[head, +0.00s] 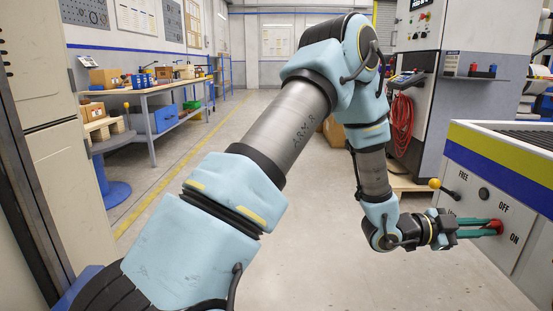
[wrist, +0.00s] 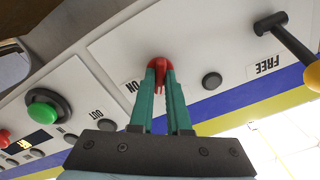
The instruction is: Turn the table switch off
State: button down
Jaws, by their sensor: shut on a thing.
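The table switch is a red knob (head: 495,226) on the white front panel (head: 467,196) of the table at the right in the head view. The labels OFF and ON are printed beside it. In the wrist view the red knob (wrist: 159,65) shows at the tips of my teal fingers, with the ON label (wrist: 132,86) left of it, upside down. My gripper (head: 490,228) reaches the panel from the left, its fingers closed around the knob. The fingers partly hide the knob, so I cannot tell which label it points to. The OFF label is not visible in the wrist view.
A lever with a yellow ball (head: 435,184) sticks out of the panel near FREE. A dark round button (wrist: 211,80) sits beside the switch. A green button (wrist: 43,109) is farther along. The floor (head: 330,260) left of the table is clear.

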jog(key=shift+n+p, duration=0.4)
jog(key=shift+n, duration=0.2)
jog(key=n+p, duration=0.2)
jog(key=n, duration=0.2)
jog(key=shift+n, duration=0.3)
jog(key=shift+p, duration=0.3)
jog(key=c, duration=0.9)
grip_release()
jog(key=shift+n, duration=0.3)
jog(key=shift+w+a, duration=0.15)
jog(key=shift+a, duration=2.35)
